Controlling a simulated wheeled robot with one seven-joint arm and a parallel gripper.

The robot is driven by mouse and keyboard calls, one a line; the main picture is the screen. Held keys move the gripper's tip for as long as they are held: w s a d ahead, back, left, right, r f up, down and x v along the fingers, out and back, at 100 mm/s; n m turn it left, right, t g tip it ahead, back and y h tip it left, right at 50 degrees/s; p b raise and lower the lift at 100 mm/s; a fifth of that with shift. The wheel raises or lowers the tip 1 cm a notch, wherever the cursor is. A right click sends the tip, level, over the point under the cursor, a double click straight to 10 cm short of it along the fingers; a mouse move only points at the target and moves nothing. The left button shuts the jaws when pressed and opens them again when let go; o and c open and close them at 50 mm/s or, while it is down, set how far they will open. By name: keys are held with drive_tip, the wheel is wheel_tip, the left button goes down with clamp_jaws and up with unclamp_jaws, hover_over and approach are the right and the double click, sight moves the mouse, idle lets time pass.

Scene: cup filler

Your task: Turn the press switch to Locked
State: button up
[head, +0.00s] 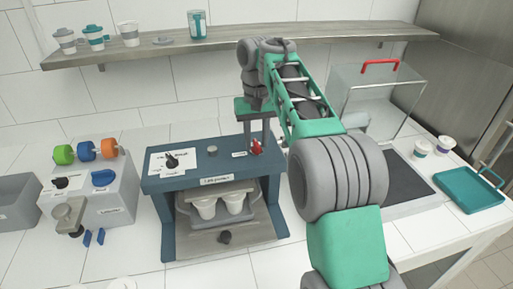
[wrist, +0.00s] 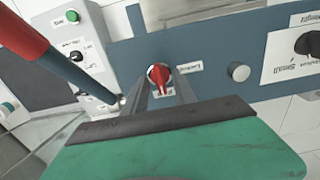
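The red press switch (head: 257,147) sits on the right end of the top of the blue press. In the wrist view the red switch (wrist: 159,77) is at the centre, with a small label on one side reading Locked (wrist: 189,69) and another label close below it. My gripper (head: 256,138) reaches down at the switch from above. In the wrist view the two grey fingers of my gripper (wrist: 162,84) stand apart, one on each side of the switch. I cannot tell whether they touch it. The switch's exact pointing direction is unclear.
The blue press (head: 219,168) holds white cups (head: 206,208) in its lower opening. A black dial (head: 172,160) and a grey button (head: 212,150) are on its top. A clear box with a red handle (head: 380,66) stands to the right. A teal tray (head: 469,189) lies far right.

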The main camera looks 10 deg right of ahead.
drive_tip(key=shift+c, duration=0.2)
clamp_jaws()
idle(0.5)
